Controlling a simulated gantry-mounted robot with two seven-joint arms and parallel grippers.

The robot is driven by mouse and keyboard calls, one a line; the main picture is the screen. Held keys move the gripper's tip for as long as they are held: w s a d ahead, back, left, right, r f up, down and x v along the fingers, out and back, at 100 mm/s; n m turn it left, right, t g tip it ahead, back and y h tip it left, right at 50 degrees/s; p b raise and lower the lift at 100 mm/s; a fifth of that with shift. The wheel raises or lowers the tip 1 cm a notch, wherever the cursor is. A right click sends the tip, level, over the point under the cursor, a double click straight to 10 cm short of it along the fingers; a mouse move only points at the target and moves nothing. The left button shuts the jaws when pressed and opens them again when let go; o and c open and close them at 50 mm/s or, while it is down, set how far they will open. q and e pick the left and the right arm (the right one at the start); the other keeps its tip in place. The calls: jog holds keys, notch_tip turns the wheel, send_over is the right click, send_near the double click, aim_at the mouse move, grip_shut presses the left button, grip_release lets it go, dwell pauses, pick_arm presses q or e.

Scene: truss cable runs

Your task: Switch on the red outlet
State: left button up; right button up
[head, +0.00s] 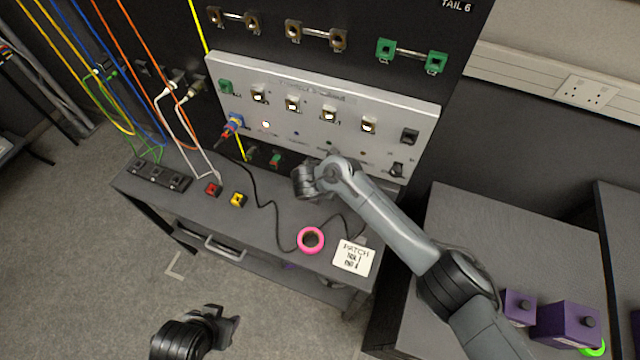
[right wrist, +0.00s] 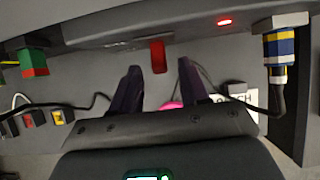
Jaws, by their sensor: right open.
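The grey outlet panel (head: 320,95) stands upright at the back of the bench, with several sockets and small lights on it. In the right wrist view a red tab-like part (right wrist: 158,56) hangs at the panel's lower edge, ahead of and between my open right gripper's fingers (right wrist: 157,88). The fingers are empty and show no contact with it. A red light (right wrist: 224,21) glows to its right. In the head view my right gripper (head: 304,182) is just in front of the panel's lower edge, its fingers largely hidden. My left gripper (head: 226,326) is low, away from the bench; its opening is unclear.
A blue-and-yellow plug with a black cable (right wrist: 280,55) is right of the fingers; a green-and-red block (right wrist: 33,62) is left. A pink ring (head: 311,240), a white card (head: 354,257), red (head: 213,189) and yellow (head: 238,200) blocks lie on the bench.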

jog(key=p+v, duration=0.3)
jog(key=v, duration=0.6)
jog(key=shift+f, duration=0.1)
